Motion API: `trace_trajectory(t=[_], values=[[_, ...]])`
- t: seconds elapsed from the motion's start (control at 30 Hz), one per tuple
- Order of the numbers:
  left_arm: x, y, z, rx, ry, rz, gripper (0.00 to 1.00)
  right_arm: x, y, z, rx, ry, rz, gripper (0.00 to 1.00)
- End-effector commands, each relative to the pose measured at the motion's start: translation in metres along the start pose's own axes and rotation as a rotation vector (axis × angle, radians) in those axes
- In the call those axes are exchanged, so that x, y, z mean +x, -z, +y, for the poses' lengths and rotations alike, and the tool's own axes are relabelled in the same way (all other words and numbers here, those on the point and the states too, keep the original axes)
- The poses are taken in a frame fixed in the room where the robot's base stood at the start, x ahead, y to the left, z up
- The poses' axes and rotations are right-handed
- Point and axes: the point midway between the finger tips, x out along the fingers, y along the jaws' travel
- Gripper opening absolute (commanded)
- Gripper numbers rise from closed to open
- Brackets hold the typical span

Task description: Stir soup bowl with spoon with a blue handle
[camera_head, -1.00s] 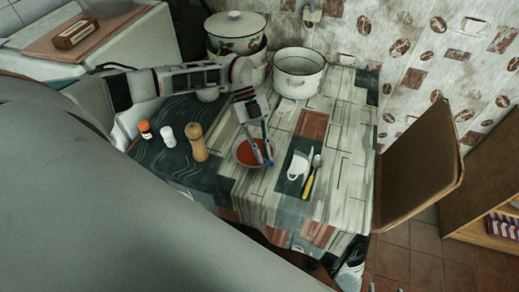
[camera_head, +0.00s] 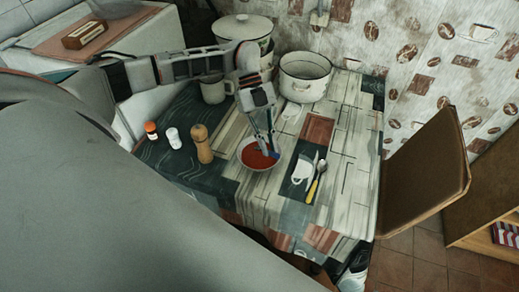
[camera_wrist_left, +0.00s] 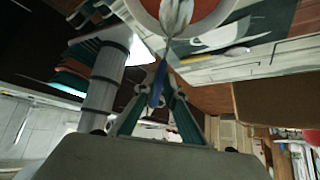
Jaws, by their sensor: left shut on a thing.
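The soup bowl (camera_head: 259,162), white with red soup, stands on the table below my left gripper (camera_head: 268,148). The left gripper points down at the bowl, its fingers overlapping the rim's far side in the head view. It is shut on the blue-handled spoon, whose blue handle (camera_wrist_left: 157,88) shows between the fingers in the left wrist view. There the spoon's metal end reaches over the bowl (camera_wrist_left: 147,12). I cannot tell how deep it sits in the soup. In the head view the spoon is mostly hidden by the fingers. My right gripper is not in view.
A pepper mill (camera_head: 203,146), a white shaker (camera_head: 172,138) and an orange-capped bottle (camera_head: 151,132) stand left of the bowl. A mug (camera_head: 213,90) and an enamel pot (camera_head: 305,78) stand behind. A yellow-handled spoon (camera_head: 316,184) lies to the right.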

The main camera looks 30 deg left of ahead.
Motion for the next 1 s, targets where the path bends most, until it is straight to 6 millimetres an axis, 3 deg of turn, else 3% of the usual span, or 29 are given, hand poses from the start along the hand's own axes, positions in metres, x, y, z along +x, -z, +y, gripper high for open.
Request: trace_trajectory(t=[0.57, 1.0], values=[[-0.001, 0.001, 0.000, 0.000, 0.001, 0.000, 0.00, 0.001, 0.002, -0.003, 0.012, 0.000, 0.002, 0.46], [-0.027, 0.022, -0.001, 0.003, 0.002, -0.002, 0.00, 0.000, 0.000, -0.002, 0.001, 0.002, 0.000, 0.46]])
